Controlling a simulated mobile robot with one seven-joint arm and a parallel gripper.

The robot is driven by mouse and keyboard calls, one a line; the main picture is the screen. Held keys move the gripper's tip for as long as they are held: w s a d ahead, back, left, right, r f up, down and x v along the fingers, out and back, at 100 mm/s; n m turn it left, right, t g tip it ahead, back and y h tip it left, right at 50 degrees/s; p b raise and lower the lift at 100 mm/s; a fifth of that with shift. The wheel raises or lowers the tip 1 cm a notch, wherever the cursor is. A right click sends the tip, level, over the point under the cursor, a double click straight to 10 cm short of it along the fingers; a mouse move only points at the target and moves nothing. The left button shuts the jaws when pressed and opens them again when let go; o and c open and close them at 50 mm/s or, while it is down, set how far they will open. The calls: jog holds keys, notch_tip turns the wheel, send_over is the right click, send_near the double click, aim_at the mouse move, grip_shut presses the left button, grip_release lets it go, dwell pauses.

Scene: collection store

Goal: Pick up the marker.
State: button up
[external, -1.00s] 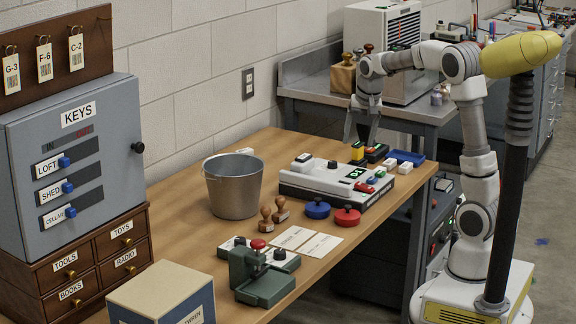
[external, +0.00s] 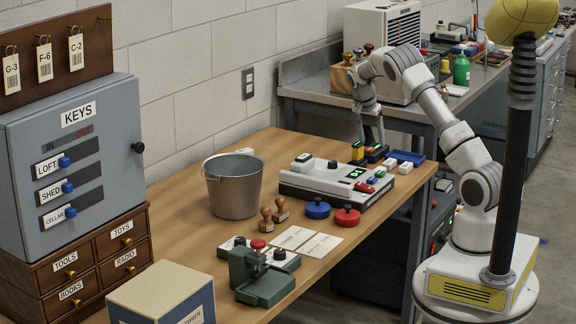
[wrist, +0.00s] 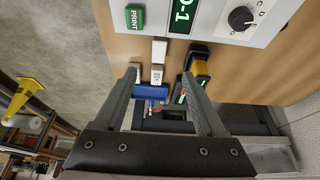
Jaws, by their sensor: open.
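I cannot pick out a marker with certainty in either view. My gripper (external: 371,141) is open above the far right end of the wooden table, beside the grey labelling machine (external: 335,184). In the wrist view my gripper (wrist: 160,73) has its two fingers apart with nothing held. Between and beyond the fingertips show a small white block (wrist: 159,49), a second white block with a dark label (wrist: 157,74) and a blue tray (wrist: 152,91). A yellow and black item (wrist: 199,68) lies by the right finger. The fingers partly hide this group.
A metal bucket (external: 233,186), wooden stamps (external: 273,211), a blue round knob (external: 317,208) and a red one (external: 347,216) stand on the table. A green press (external: 263,275) is nearer the front. The table edge is close to the gripper; a grey bench (external: 300,88) stands behind.

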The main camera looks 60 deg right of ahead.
send_near(378, 167)
jog(key=f, duration=0.2)
jog(key=s+a+f+b, duration=0.1)
jog(key=shift+f, duration=0.3)
jog(key=x, duration=0.2)
jog(key=b+x, duration=0.1)
jog(key=x, duration=0.2)
jog(key=shift+d+r, duration=0.1)
jog(key=shift+d, duration=0.3)
grip_shut()
